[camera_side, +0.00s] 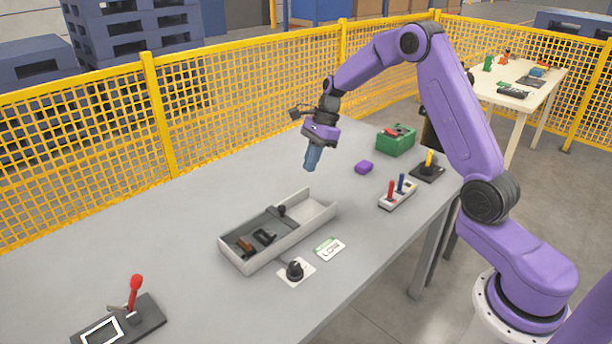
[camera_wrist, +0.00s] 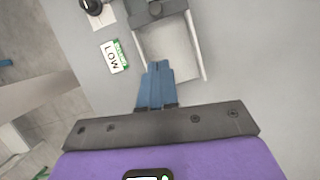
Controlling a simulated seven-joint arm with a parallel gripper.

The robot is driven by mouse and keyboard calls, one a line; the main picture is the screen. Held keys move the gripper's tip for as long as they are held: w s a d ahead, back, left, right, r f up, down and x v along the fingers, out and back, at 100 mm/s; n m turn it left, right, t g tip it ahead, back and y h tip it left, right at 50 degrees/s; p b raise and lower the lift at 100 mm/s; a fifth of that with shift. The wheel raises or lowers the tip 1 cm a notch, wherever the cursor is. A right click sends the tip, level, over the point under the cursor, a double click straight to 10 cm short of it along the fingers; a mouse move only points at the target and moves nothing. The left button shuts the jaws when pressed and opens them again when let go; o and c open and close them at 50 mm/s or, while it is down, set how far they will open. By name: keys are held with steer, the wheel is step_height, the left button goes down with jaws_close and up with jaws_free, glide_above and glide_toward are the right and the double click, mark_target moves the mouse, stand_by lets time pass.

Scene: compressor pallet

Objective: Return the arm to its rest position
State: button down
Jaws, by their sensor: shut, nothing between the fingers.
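My gripper (camera_side: 311,160) hangs from my purple arm above the grey table (camera_side: 200,215), pointing down. Its blue fingers are shut together and hold nothing. In the wrist view the gripper (camera_wrist: 157,70) shows as closed blue fingers over the open end of the grey tray. In the side view it is clear of the table and behind the tray, touching nothing.
A grey tray (camera_side: 240,262) holding dark and brown parts stands mid-table. Near it are a black knob (camera_side: 294,270) and a LOW card (camera_side: 330,249). Yellow fence (camera_side: 230,110) runs behind.

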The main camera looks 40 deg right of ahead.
steer(key=s+a+r+n+g+h, duration=0.1)
steer(key=s+a+r+n, duration=0.2)
steer(key=s+a+n, duration=0.5)
steer(key=s+a+r+n+h, duration=0.1)
steer(key=s+a+r+n, duration=0.35)
steer(key=s+n, duration=0.5)
steer(key=s+d+n+h, duration=0.1)
steer(key=s+d+n, duration=0.1)
steer(key=s+n, duration=1.3)
steer(key=shift+s+d+f+t+h, duration=0.3)
steer(key=shift+s+d+f+h, duration=0.1)
steer(key=shift+s, duration=2.85)
